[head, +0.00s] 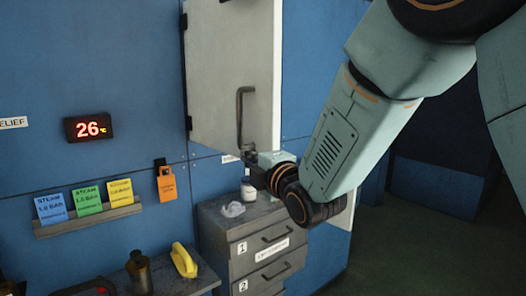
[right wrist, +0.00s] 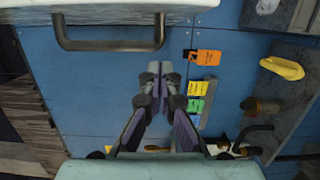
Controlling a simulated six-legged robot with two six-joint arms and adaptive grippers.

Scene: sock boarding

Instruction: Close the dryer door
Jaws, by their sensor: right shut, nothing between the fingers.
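The pale grey dryer door (head: 225,75) is at the top middle of the head view, with hinges on its left edge and a dark bar handle (head: 240,115) near its right edge. Its lower edge slants out from the blue wall, so it looks ajar. In the right wrist view the door (right wrist: 120,12) and handle (right wrist: 108,45) show at the top. My right gripper (right wrist: 160,78) is shut and empty, just below the handle's right end in that view and apart from it. In the head view the gripper (head: 248,160) is partly hidden below the handle. My left gripper is not in view.
A grey drawer cabinet (head: 260,245) stands below the door, with a white bottle (head: 247,188) and a crumpled pale item on top. A bench (head: 165,275) holds a yellow object (head: 184,260). Cards (head: 88,201) and an orange tag (head: 167,184) are on the wall. Dark open floor lies right.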

